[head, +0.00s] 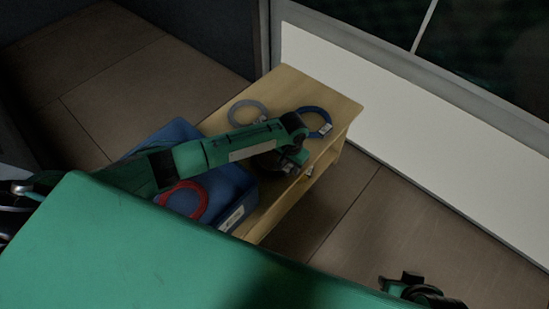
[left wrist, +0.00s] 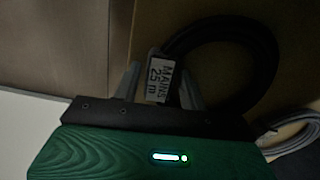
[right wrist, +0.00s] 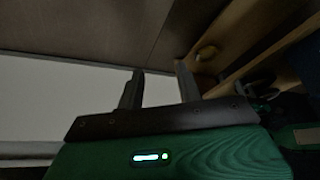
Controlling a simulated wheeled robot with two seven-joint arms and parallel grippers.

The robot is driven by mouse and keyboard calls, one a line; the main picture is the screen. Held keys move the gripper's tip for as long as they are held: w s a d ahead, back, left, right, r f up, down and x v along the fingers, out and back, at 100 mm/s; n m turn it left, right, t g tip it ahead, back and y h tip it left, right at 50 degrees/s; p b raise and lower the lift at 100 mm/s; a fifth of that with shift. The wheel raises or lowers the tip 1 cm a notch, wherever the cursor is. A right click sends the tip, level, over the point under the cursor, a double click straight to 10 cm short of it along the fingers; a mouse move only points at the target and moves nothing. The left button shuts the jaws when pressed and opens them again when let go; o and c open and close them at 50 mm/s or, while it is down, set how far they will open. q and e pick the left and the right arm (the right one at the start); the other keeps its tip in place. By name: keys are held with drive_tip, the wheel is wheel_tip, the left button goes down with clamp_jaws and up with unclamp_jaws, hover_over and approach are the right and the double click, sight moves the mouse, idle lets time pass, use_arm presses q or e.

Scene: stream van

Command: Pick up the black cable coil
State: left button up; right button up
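The black cable coil (left wrist: 262,62) lies on a wooden surface in the left wrist view, with a white tag (left wrist: 158,80) reading "MAINS 25 m". My left gripper (left wrist: 159,72) is open, with its fingers on either side of the tag and the near part of the coil. No grip on the coil shows. In the head view my left gripper (head: 291,160) is over the wooden shelf unit (head: 335,98), and the arm hides most of the black coil there. My right gripper (right wrist: 160,80) is open and empty, away from the shelf, also at lower right in the head view (head: 412,281).
A grey coil (head: 235,108) and a blue coil (head: 326,116) lie on the shelf top. A blue crate (head: 238,196) holds a red coil (head: 203,205). A white wall panel (head: 400,110) stands behind the shelf. Floor right of the shelf is clear.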

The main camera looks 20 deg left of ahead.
use_arm(q)
drive_tip(key=c, duration=0.7)
clamp_jaws()
drive_tip(key=shift+r, duration=0.1)
